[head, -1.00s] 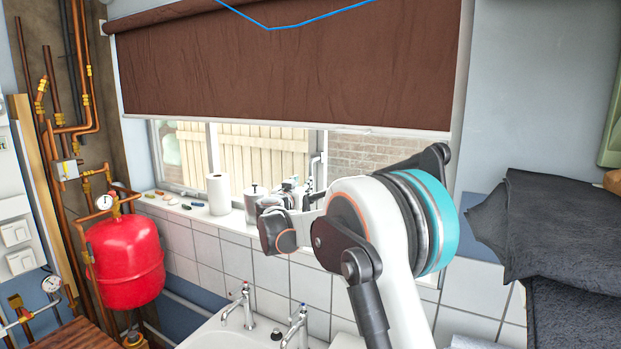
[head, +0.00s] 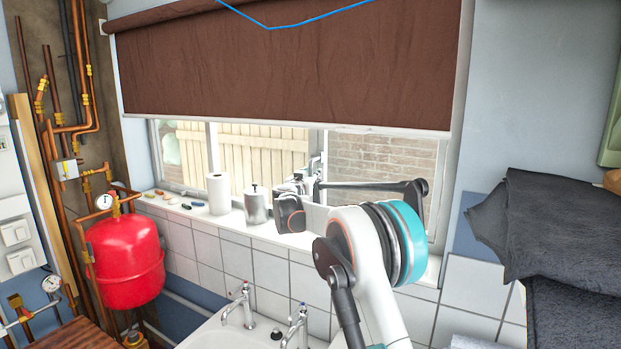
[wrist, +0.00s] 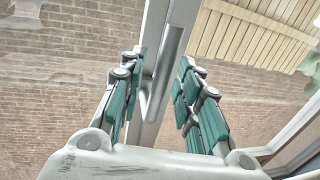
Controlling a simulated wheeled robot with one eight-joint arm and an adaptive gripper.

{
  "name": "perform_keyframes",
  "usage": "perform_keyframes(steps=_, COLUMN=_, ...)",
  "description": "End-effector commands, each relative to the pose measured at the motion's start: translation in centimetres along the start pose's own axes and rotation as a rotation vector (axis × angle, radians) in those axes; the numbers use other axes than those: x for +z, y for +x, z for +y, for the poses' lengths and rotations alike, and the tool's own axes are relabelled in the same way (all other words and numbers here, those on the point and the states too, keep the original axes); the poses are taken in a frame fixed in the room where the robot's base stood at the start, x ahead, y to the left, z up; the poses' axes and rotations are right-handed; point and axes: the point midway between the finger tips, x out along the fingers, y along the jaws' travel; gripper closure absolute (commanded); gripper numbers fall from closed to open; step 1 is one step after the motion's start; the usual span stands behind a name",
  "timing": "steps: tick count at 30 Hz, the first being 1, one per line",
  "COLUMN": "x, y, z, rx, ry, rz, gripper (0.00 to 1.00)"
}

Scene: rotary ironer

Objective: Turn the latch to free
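The latch (wrist: 170,62) is a grey lever on the window's upright frame, seen in the wrist view. It runs at a slant between the two finger pads. My gripper (wrist: 162,66) is open, with one green-padded finger on each side of the latch. A gap shows on both sides, and I see no clear contact. In the head view my gripper (head: 306,178) is at the window's middle upright, above the sill. There my own wrist and arm hide most of the fingers, and the latch is hard to make out.
A brown blind (head: 285,70) hangs over the upper window. A metal canister (head: 256,205) and a paper roll (head: 218,194) stand on the sill close left of my gripper. Taps (head: 245,305) and a basin are below. Dark folded cloths (head: 560,225) lie at the right.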

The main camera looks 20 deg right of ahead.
Motion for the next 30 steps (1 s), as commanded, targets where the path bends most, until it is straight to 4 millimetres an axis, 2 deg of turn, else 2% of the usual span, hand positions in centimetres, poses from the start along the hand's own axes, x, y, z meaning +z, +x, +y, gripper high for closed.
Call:
perform_keyframes(steps=1, x=0.0, y=0.0, z=0.0, rx=0.000, ry=0.000, rz=0.000, gripper=0.84)
perform_keyframes(steps=3, x=0.0, y=0.0, z=0.0, rx=0.000, ry=0.000, rz=0.000, gripper=0.99)
perform_keyframes(steps=17, x=0.0, y=-0.1, z=0.2, rx=0.000, ry=-0.041, rz=-0.009, gripper=1.00)
perform_keyframes(steps=23, x=-0.1, y=-0.2, z=0.8, rx=0.000, ry=-0.149, rz=-0.031, gripper=1.00)
perform_keyframes(steps=30, x=-0.4, y=-0.4, z=1.9, rx=0.000, ry=-0.355, rz=-0.072, gripper=1.00)
